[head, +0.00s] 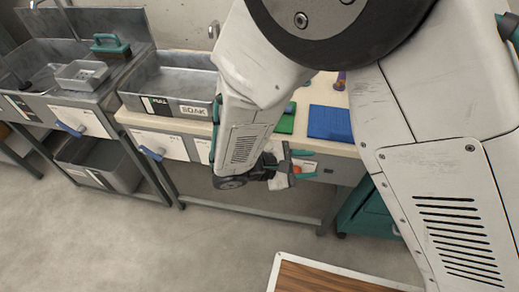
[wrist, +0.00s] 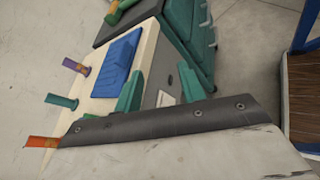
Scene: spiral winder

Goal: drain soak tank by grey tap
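The soak tank (head: 165,88) is a grey metal basin in the bench at the upper middle of the head view, with a SOAK label (head: 193,110) on its front. My arm covers its right end. A blue lever (head: 152,154) sits on a white plate below the tank. I cannot make out a grey tap there; another white plate beside it is partly hidden by my arm. My gripper (head: 300,162) is in front of the bench, right of the tank. In the wrist view my gripper (wrist: 158,92) has its teal fingers apart, with nothing between them.
A left sink (head: 22,80) holds a grey tray (head: 82,74) and has another blue lever (head: 70,129). A grey bin (head: 122,170) stands below it. A blue mat (head: 330,122) lies on the bench. A teal cabinet (wrist: 192,30) stands beyond the bench end.

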